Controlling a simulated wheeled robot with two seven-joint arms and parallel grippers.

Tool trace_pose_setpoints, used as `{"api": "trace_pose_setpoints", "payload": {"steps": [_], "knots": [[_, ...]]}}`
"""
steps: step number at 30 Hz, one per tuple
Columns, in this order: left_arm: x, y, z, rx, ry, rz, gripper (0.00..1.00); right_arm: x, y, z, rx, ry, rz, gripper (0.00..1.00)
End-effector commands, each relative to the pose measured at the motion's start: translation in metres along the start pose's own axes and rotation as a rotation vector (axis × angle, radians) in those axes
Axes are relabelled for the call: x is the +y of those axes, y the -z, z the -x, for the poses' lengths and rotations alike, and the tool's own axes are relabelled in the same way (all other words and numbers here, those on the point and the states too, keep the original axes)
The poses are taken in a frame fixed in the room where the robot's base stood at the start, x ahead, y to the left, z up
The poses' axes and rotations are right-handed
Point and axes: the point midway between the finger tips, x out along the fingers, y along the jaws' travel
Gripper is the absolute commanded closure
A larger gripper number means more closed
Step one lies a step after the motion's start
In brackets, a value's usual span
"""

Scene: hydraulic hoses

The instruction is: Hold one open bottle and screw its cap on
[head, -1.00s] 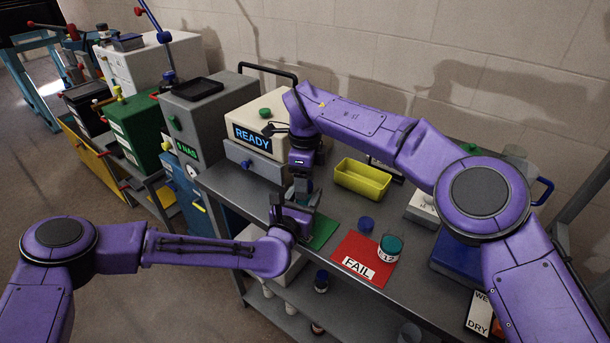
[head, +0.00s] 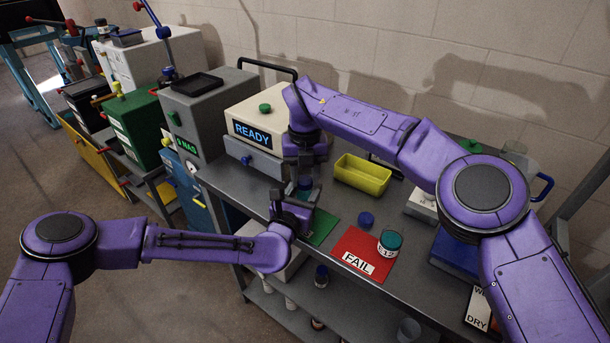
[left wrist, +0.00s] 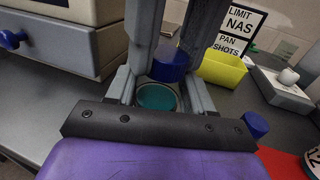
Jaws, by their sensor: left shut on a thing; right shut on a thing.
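My left gripper (head: 293,208) is shut on an open bottle (left wrist: 157,97) above the green mat (head: 322,228). The bottle's round teal top shows between the fingers in the left wrist view, uncovered. My right gripper (head: 304,170) points down from above and is shut on a blue cap (left wrist: 171,62). The cap hangs above and a little beyond the bottle's mouth, apart from it. In the head view the left gripper hides most of the bottle.
A second blue cap (head: 366,219) lies on the bench. A teal-topped jar (head: 389,243) stands on the red FAIL mat (head: 350,246). A yellow bin (head: 361,176) is behind. The machine with the READY display (head: 253,135) stands close, to the left.

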Motion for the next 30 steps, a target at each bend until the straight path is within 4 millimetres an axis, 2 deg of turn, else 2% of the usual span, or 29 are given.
{"api": "trace_pose_setpoints", "payload": {"steps": [4,12,13,15,24,30], "knots": [[-0.001,0.0,0.0,0.0,0.001,0.0,1.0,0.001,0.0,0.0,0.001,-0.002,-0.134,0.97],[-0.001,0.0,0.0,0.0,0.002,0.0,1.0,0.001,0.0,0.0,0.001,-0.002,-0.147,0.97],[-0.001,0.0,0.0,0.0,0.002,0.0,1.0,0.001,0.0,0.0,0.001,-0.002,-0.147,0.58],[-0.001,0.0,0.0,0.0,0.002,0.0,1.0,0.001,0.0,0.0,0.0,-0.001,-0.146,0.35],[-0.001,0.0,0.0,0.0,0.001,0.0,1.0,0.0,0.0,0.002,-0.001,-0.001,-0.146,0.35],[0.0,0.0,0.0,0.001,0.001,0.0,1.0,0.0,-0.001,0.029,-0.003,-0.001,-0.146,0.35]]}}
